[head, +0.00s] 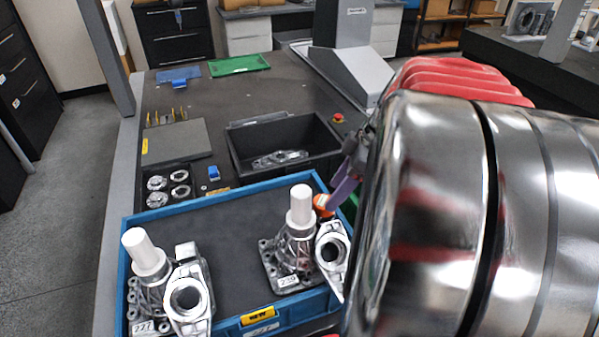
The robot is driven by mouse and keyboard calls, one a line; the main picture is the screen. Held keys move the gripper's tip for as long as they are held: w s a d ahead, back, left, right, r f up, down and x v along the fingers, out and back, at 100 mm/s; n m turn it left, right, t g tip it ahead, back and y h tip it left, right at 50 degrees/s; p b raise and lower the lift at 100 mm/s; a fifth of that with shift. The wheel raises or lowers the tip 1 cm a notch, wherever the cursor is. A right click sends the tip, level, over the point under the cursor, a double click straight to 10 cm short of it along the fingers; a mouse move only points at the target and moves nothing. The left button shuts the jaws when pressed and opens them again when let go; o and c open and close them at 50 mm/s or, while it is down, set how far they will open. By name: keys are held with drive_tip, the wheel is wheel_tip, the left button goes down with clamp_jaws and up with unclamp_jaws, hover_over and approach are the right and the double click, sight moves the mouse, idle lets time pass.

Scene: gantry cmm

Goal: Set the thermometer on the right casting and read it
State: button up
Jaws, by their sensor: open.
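The right casting (296,250) stands in the blue-rimmed tray (230,195), a grey metal part with a white cylinder (301,205) upright on top and a numbered tag. The left casting (160,285) is a similar part with its own white cylinder (146,252). A small orange thing (322,204), perhaps the thermometer, shows just right of the right casting's cylinder; its face cannot be read. My gripper (341,192) has a purple finger beside the orange thing. The jaws are open. My large shiny arm hides much of the gripper, and whether it touches the orange thing is unclear.
A black bin (240,150) with a metal part inside lies behind the tray. A grey plate (176,142) and a tray of rings (168,187) are at left. A red button (338,118) sits beyond the bin. The tray's middle is clear.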

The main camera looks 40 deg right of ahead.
drive_tip(key=v, duration=0.8)
drive_tip(key=shift+a+f, duration=0.1)
idle(0.5)
